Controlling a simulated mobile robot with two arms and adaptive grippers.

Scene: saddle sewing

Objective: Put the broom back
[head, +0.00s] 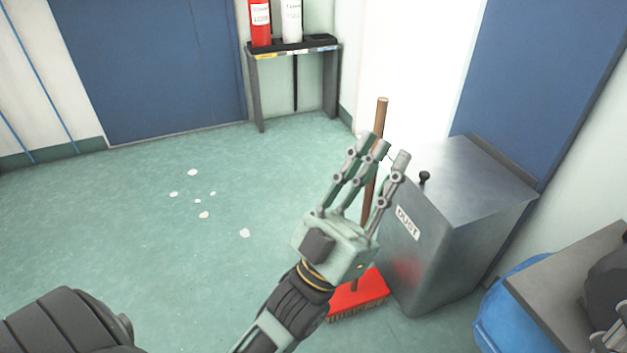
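The broom stands nearly upright, with a brown wooden handle (381,112) and a red head with bristles (358,293) on the floor beside the metal dust bin. My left gripper (381,158) is in front of the handle. Its fingers are extended and spread, and the handle shows in the gap between them. It is not closed around the handle; whether it touches it I cannot tell. The hand hides the lower handle. My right gripper cannot be made out.
The grey bin labelled DUST (455,215) has a small black knob on top. White scraps (245,233) lie on the green floor at left. A narrow stand (290,48) at the back holds a red bottle (260,22) and a white bottle (292,20). The left floor is mostly open.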

